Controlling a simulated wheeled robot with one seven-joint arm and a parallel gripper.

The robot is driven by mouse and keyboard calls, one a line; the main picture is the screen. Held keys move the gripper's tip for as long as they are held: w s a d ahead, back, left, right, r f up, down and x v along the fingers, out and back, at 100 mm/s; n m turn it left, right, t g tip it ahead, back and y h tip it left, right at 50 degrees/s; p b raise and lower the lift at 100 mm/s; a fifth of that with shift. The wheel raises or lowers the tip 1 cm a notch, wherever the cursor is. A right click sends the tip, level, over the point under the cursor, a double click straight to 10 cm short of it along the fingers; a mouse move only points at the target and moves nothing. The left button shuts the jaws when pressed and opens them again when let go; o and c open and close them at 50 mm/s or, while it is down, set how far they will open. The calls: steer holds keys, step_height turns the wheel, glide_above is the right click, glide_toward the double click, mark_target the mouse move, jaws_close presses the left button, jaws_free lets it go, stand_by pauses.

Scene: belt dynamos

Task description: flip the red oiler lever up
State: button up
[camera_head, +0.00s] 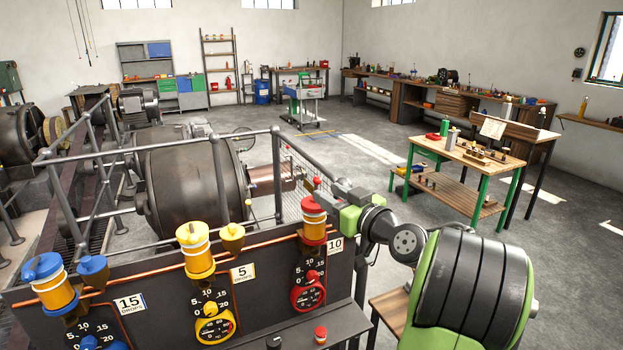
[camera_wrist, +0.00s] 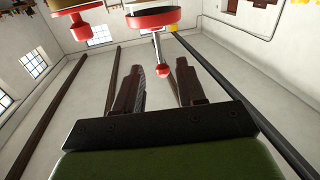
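My gripper (camera_head: 325,188) reaches in from the right, level with the ball. My gripper (camera_wrist: 160,78) is open, with a gap visible on both sides of the ball. I cannot tell the lever's exact tilt.
A yellow oiler (camera_head: 196,250) and a blue oiler (camera_head: 50,281) stand further left on the panel (camera_head: 265,270). A red dial (camera_head: 308,295) sits below the red oiler. Grey railing (camera_head: 278,175) runs behind. A work table (camera_head: 465,155) stands off to the right.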

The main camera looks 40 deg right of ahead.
mark_target(311, 200)
steer(key=w, duration=0.2)
steer(key=w+p, duration=0.1)
steer(key=w, duration=0.4)
steer(key=shift+w+d+p, duration=0.25)
steer(key=shift+d+p, duration=0.05)
steer(key=shift+d, duration=0.05)
steer(key=shift+c, duration=0.2)
